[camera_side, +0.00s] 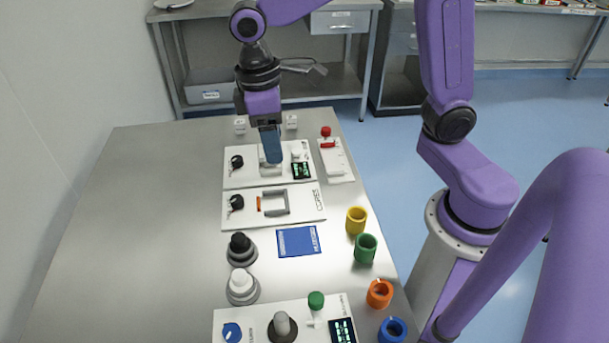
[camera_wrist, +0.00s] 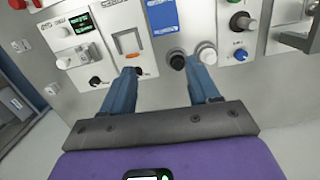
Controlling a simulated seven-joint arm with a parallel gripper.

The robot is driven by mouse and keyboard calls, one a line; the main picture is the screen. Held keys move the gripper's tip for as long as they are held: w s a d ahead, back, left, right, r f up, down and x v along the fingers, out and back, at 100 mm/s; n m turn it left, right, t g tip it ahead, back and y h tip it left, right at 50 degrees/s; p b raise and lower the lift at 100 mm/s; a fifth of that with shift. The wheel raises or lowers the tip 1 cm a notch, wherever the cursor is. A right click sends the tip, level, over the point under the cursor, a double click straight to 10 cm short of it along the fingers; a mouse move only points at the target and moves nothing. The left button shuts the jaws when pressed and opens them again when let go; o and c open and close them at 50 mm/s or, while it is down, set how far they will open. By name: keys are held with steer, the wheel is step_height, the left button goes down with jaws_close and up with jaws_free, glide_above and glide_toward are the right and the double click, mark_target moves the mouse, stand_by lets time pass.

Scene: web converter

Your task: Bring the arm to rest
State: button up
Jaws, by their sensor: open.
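My gripper (camera_side: 271,158) points down over the far white panel (camera_side: 236,180) in the side view, just at a pale block on it. In the wrist view my gripper (camera_wrist: 162,70) shows two blue fingers spread apart, with nothing between them. I cannot tell exactly how high the fingertips are above the panel. My purple arm reaches in from the right and over the back of the table.
The grey table (camera_side: 140,210) is clear on its left. A grey bracket (camera_side: 276,203) stands on the second panel. A blue pad (camera_side: 299,241), black knob (camera_side: 239,246), white knob (camera_side: 241,286), coloured cups (camera_side: 365,248) and a near control panel (camera_side: 255,325) lie closer.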

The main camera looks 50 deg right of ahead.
steer(key=s+d+f+n, duration=0.1)
steer(key=s+d, duration=0.2)
steer(key=s, duration=0.3)
steer(key=s+d+n, duration=0.1)
steer(key=s+d, duration=0.2)
steer(key=s, duration=0.3)
steer(key=s+d+f+n+t+y, duration=0.1)
steer(key=s+d+n, duration=0.1)
steer(key=s, duration=0.4)
steer(key=shift+d+f, duration=0.3)
steer(key=shift+d, duration=0.2)
